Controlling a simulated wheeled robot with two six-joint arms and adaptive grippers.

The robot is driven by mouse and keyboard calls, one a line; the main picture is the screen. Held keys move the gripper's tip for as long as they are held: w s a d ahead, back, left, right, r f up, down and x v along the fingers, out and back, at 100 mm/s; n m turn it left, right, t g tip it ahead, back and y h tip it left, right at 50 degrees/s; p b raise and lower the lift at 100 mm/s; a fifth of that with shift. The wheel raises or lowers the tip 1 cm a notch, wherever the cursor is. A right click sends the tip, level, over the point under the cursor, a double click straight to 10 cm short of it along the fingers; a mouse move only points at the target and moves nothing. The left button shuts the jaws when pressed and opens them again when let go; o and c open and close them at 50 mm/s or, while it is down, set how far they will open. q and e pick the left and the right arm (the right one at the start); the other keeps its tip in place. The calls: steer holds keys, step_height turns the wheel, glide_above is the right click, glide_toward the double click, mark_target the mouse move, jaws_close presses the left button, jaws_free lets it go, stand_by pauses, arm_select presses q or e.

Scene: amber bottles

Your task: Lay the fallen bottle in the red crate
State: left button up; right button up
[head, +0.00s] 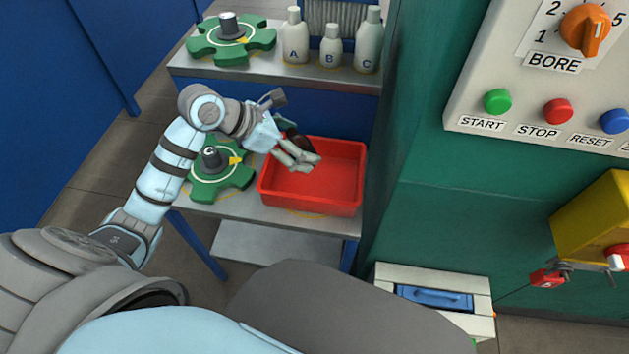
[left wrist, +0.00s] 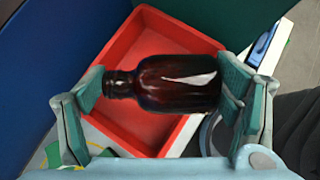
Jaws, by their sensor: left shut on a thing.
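The amber bottle (left wrist: 178,82) lies on its side between the fingers of my left gripper (left wrist: 165,105) in the left wrist view. Its neck points left toward one finger and its base is against the other. In the head view my left gripper (head: 300,160) is over the back left part of the red crate (head: 318,190), with the dark bottle (head: 298,141) partly hidden behind the fingers. The crate's visible floor is bare, and its red wall also shows below the bottle in the left wrist view (left wrist: 112,52). My right gripper is not in view.
A green handwheel marked C (head: 222,180) lies left of the crate on the lower shelf. The upper shelf holds another green handwheel (head: 230,40) and white bottles A (head: 294,40), B (head: 330,48) and C (head: 369,45). A green machine (head: 420,215) stands close on the right.

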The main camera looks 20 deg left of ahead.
arm_select(q)
steer(key=w+f+b, duration=0.4)
steer(key=f+b, duration=0.1)
steer(key=f, duration=0.1)
steer(key=shift+w+a+n, duration=0.15)
steer(key=shift+a+n, duration=0.1)
steer(key=shift+n, duration=0.05)
steer(key=o, duration=1.1)
steer(key=shift+r, duration=0.15)
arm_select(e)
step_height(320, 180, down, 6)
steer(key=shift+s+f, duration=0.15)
arm_select(q)
steer(key=v, duration=1.2)
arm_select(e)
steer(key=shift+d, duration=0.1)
